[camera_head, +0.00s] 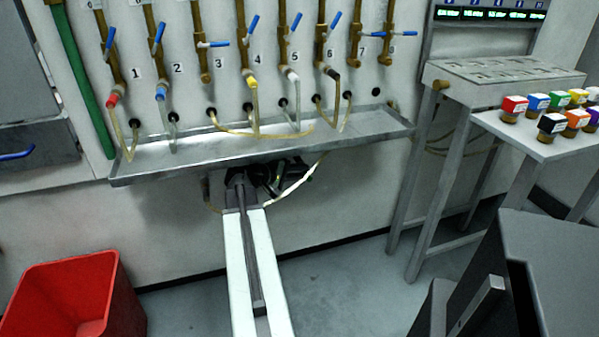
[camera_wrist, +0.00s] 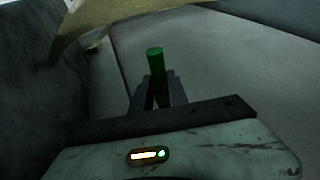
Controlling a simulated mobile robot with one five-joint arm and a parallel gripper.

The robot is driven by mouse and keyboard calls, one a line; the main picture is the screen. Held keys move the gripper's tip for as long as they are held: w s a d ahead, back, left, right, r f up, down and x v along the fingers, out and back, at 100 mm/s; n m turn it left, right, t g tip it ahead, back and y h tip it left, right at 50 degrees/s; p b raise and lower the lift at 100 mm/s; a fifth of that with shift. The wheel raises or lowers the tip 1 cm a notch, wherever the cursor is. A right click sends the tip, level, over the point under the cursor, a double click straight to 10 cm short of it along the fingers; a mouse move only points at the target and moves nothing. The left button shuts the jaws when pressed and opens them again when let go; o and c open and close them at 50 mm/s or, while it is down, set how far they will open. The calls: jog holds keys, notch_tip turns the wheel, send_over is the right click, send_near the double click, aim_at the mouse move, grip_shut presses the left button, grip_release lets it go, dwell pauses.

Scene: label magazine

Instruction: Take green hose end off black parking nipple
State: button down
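The green hose end (camera_wrist: 155,62) stands up between the two fingers of my gripper (camera_wrist: 158,88) in the wrist view. The fingers look closed against its sides, and its top sticks out past their tips. In the camera_head view my gripper (camera_head: 275,178) is a dark shape just below the front edge of the metal tray (camera_head: 220,160). A pale hose (camera_head: 297,188) hangs from under the tray beside it. The hose end is too small to tell there. I cannot make out a black parking nipple; the gripper and tray may hide it.
Above the tray, brass taps (camera_head: 205,60) with blue levers line the wall; several carry coloured hose ends. A red bin (camera_head: 75,300) stands lower left. A metal stand (camera_head: 455,130) and a shelf of coloured caps (camera_head: 540,140) are at right. Floor below the tray is mostly clear.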

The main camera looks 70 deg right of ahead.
aim_at(311, 179)
jog(key=shift+s+a, duration=1.6)
jog(key=shift+a, duration=0.3)
